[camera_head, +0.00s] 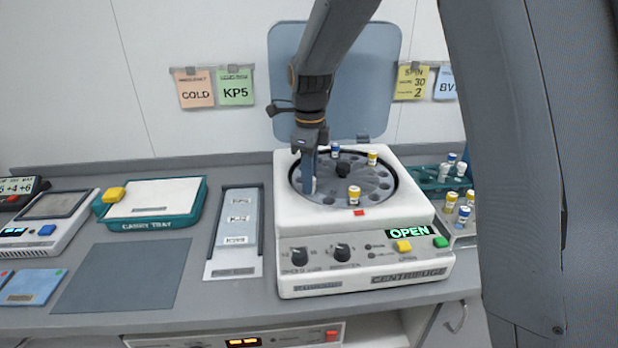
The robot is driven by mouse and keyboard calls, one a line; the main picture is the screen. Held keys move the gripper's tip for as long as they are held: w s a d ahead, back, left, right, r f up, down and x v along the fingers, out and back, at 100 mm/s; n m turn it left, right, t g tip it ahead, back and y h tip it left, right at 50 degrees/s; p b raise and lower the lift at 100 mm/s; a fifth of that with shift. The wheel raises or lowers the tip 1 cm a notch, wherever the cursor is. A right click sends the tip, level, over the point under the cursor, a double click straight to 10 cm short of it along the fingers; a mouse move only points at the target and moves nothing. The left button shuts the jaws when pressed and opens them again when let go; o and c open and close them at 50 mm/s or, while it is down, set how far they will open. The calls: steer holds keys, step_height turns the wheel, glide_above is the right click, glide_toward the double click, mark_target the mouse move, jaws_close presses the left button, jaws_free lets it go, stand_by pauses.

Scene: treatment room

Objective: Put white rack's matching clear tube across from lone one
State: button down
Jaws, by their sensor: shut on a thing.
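The centrifuge (362,258) stands open, its lid (372,75) raised behind and its display reading OPEN. Its round rotor (335,203) holds a blue-capped tube (335,149) at the back, a yellow-capped tube (372,158) at the back right and another yellow-capped tube (354,195) at the front. My gripper (310,186) points down at the rotor's left side, shut on a tube that its finger mostly hides. I cannot tell the tube's cap colour or whether it sits in a hole. A pale rack (462,236) at right holds yellow- and blue-capped tubes.
A green rack (428,186) with white-capped tubes stands behind the pale rack, partly hidden by my arm. Left of the centrifuge are a panel of labelled cards (233,268), a teal carry tray (190,215) and a grey mat (125,274). The raised lid stands close behind my gripper.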

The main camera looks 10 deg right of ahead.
steer(key=c, duration=1.6)
jaws_free()
steer(key=shift+f, duration=0.1)
steer(key=shift+o, duration=0.2)
step_height(320, 180, up, 12)
steer(key=b, duration=0.3)
